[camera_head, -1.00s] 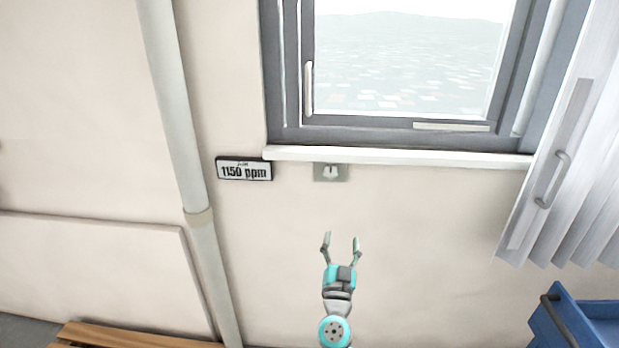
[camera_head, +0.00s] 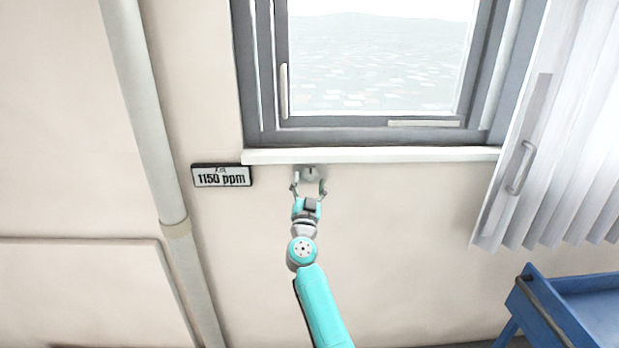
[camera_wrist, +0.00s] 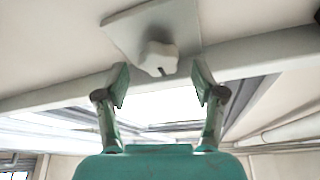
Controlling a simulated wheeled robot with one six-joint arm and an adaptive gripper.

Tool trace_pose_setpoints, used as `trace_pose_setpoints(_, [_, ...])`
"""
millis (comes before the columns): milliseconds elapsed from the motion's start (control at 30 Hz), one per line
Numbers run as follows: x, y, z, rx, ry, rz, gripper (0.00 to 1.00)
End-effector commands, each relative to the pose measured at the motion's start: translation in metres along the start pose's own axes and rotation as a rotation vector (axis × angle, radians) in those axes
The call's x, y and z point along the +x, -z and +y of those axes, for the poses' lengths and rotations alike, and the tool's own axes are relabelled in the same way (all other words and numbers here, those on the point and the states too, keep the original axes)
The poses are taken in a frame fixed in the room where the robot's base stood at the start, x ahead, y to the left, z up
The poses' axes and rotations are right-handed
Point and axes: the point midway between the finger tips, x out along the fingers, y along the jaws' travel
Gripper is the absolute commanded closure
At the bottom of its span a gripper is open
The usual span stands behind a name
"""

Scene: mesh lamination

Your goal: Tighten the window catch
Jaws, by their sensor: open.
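A grey plate with a pale knob (camera_head: 309,172), which looks like the catch, is on the wall just under the window sill. In the wrist view the plate (camera_wrist: 124,30) and its lobed white knob (camera_wrist: 158,58) show at the top centre, with a dark slot in the knob. My gripper (camera_head: 309,186) is open and empty, just below the plate, its fingers spread to either side. In the wrist view the fingertips (camera_wrist: 161,82) lie left and right below the knob; I cannot tell the remaining depth. The grey-framed window (camera_head: 375,65) is above, with a pale upright handle (camera_head: 284,90).
The white sill (camera_head: 400,155) juts out right above the plate. A pleated white curtain or shutter (camera_head: 570,150) and a blue cart (camera_head: 560,300) are at right.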

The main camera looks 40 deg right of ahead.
Motion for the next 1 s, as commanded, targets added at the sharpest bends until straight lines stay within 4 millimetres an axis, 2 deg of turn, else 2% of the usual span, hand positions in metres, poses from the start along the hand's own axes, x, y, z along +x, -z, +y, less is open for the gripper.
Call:
trace_pose_setpoints(100, [0.015,0.000,0.000,0.000,-0.001,0.001,0.31])
trace_pose_setpoints(200, [0.022,0.000,0.000,0.000,-0.001,0.000,0.31])
trace_pose_setpoints(567, [0.026,0.000,0.000,0.000,0.000,0.000,0.31])
trace_pose_setpoints(667, [0.026,0.000,0.000,0.000,0.000,0.000,0.54])
trace_pose_setpoints(800, [0.026,0.000,0.000,0.000,0.000,0.000,0.89])
trace_pose_setpoints(833, [0.026,0.000,0.000,0.000,0.000,0.000,0.91])
trace_pose_setpoints(1000, [0.026,0.000,-0.001,0.042,-0.016,0.000,0.91])
